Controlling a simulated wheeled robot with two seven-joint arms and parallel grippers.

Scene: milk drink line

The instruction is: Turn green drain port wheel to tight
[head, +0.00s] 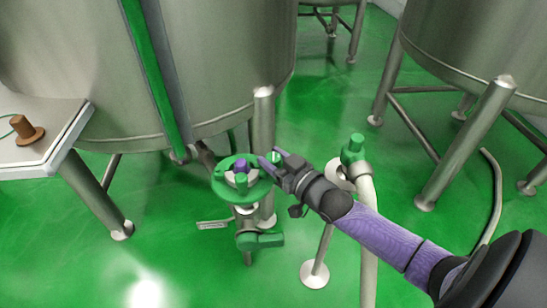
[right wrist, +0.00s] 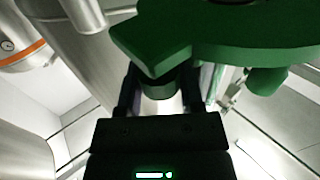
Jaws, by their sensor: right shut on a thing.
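The green drain port wheel (head: 228,187) is mounted on the metal valve pipework below the big steel tank, with a purple part at its hub. My right gripper (head: 271,162) is at the wheel's right side, shut on a small green handle of the wheel. In the right wrist view the wheel (right wrist: 215,40) fills the top, and its handle (right wrist: 158,84) sits between the two fingers of the right gripper (right wrist: 165,95). The fingertips are partly hidden by the wheel. The left gripper is not in view.
A green lever valve (head: 260,240) sits below the wheel. A hose with a green-topped fitting (head: 353,150) stands to the right. A steel table (head: 60,150) is at the left, and tank legs (head: 465,145) stand at the right. Green floor is open in front.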

